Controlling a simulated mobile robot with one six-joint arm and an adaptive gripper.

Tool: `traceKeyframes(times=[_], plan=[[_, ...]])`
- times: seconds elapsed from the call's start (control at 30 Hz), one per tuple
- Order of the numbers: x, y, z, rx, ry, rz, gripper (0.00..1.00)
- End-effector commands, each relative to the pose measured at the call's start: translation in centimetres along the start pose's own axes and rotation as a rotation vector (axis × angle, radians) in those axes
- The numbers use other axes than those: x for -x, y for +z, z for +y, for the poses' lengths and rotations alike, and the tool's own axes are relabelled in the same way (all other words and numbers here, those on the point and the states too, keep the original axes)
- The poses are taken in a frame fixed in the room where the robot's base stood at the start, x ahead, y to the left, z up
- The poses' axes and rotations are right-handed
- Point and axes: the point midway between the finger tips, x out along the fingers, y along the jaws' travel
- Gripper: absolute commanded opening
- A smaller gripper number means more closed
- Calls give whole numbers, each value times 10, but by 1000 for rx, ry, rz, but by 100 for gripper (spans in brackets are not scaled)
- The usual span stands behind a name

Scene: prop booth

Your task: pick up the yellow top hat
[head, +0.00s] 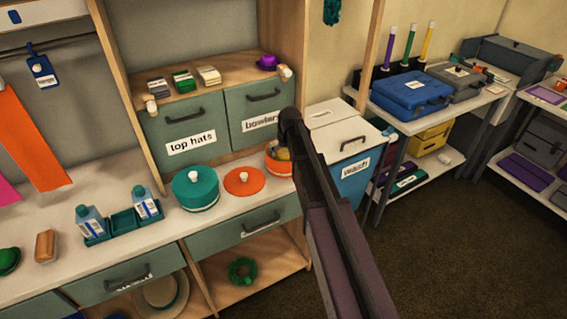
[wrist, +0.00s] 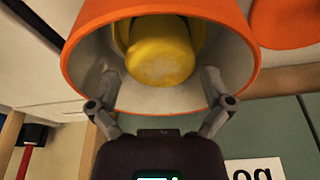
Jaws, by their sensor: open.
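The yellow top hat (wrist: 162,50) lies inside a round box (wrist: 90,35) with an orange rim and pale inside, seen close in the wrist view. In the head view, a bit of the hat (head: 283,154) shows in the box (head: 279,168) on the counter, partly behind my arm. My gripper (wrist: 160,78) is open. The fingers are hidden in the head view.
An orange lid (head: 244,182) lies left of the box; a teal round box (head: 196,188) with a lid stands beyond it. Drawers labelled "top hats" (head: 185,130) and "bowlers" (head: 258,108) rise behind. A blue bin (head: 350,170) stands right of the counter.

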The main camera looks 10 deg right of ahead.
Motion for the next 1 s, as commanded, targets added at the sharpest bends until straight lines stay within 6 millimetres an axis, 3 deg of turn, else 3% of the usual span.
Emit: traceKeyframes(times=[0.37, 1.0], plan=[[-30, 2, -1, -1, 1, 0, 100], [-31, 2, -1, -1, 1, 0, 100]])
